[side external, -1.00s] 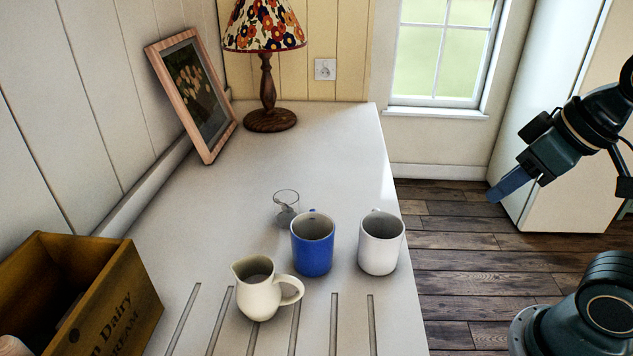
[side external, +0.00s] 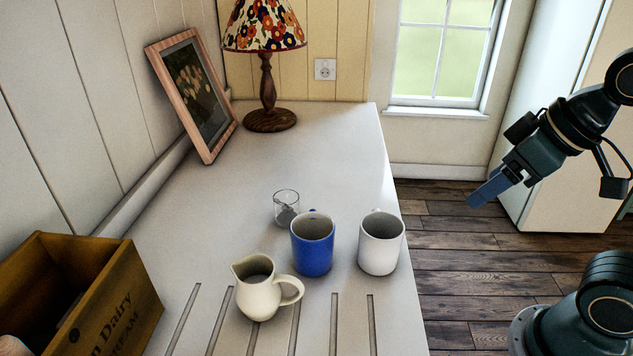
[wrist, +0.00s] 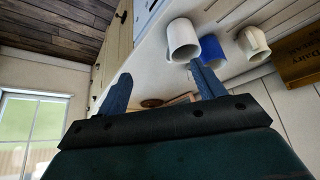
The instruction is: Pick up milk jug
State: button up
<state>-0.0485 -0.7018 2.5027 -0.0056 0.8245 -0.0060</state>
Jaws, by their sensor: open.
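The cream milk jug (side external: 257,296) stands upright on the grooved front part of the counter, its handle toward the right. It also shows in the wrist view (wrist: 254,43), near the upper right. My gripper (side external: 472,203) is in the air right of the counter, over the floor side, well apart from the jug. In the wrist view its two blue fingers (wrist: 160,88) are spread with nothing between them but background.
A blue mug (side external: 312,250) and a white mug (side external: 381,247) stand right of the jug. A small glass (side external: 286,208) is behind them. A wooden crate (side external: 110,300) is at the left. A lamp (side external: 268,90) and a picture frame (side external: 192,95) stand at the back. The middle counter is clear.

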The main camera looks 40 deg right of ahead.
jog(key=w+a+f+n+y, duration=0.2)
jog(key=w+a+f+n, duration=0.15)
jog(key=w+a, duration=0.45)
jog(key=n+y, duration=0.3)
jog(key=n, duration=0.1)
send_near(297, 280)
jog(key=s, duration=0.2)
jog(key=shift+w+d+r+t, duration=0.15)
jog(key=shift+w+r+t, duration=0.05)
jog(key=shift+r+t, duration=0.2)
jog(key=shift+f, duration=0.15)
jog(key=shift+x, duration=4.25)
jog(key=shift+w, duration=0.1)
jog(key=shift+x, duration=2.5)
